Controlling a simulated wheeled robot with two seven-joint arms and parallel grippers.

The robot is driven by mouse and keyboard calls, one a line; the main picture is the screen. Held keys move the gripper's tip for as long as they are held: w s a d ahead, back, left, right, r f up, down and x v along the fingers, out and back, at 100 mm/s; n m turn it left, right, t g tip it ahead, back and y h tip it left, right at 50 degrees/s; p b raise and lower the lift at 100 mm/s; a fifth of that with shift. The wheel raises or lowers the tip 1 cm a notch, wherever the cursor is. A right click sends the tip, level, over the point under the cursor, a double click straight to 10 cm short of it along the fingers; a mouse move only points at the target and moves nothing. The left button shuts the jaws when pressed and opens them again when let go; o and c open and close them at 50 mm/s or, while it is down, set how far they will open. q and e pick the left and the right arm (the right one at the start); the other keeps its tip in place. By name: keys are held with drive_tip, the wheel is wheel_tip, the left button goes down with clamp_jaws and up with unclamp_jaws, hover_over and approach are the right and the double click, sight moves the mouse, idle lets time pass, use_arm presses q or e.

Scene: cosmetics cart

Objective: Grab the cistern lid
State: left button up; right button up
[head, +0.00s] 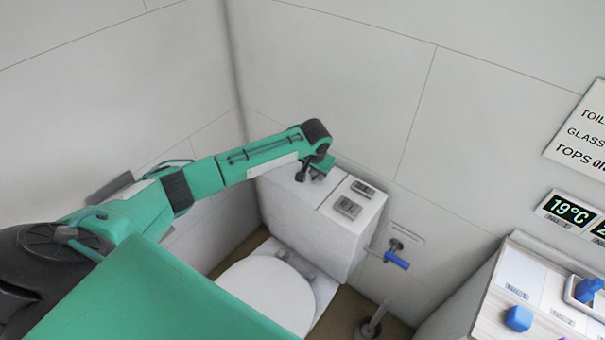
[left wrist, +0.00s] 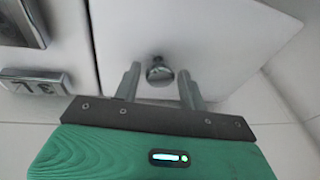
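The white cistern lid (head: 292,188) lies on top of the cistern (head: 308,228), on its left part, under my left gripper. It fills much of the left wrist view (left wrist: 215,35), where a round metal knob (left wrist: 159,71) stands on it. My left gripper (head: 311,172) is open over the lid. In the left wrist view its two fingers (left wrist: 160,78) are on either side of the knob, with a gap showing on each side. In the head view the gripper hides the knob. My right gripper is not in view.
Two grey plates, a front one (head: 348,207) and a back one (head: 363,188), sit on the cistern's right part. A blue-handled valve (head: 397,260) is on the wall. The toilet seat cover (head: 268,296) is down. A cart (head: 478,300) stands at right. Walls close in behind and left.

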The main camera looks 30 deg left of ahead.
use_arm(q)
clamp_jaws()
drive_tip(key=shift+w+r, duration=0.1)
drive_tip(key=shift+w, duration=0.05)
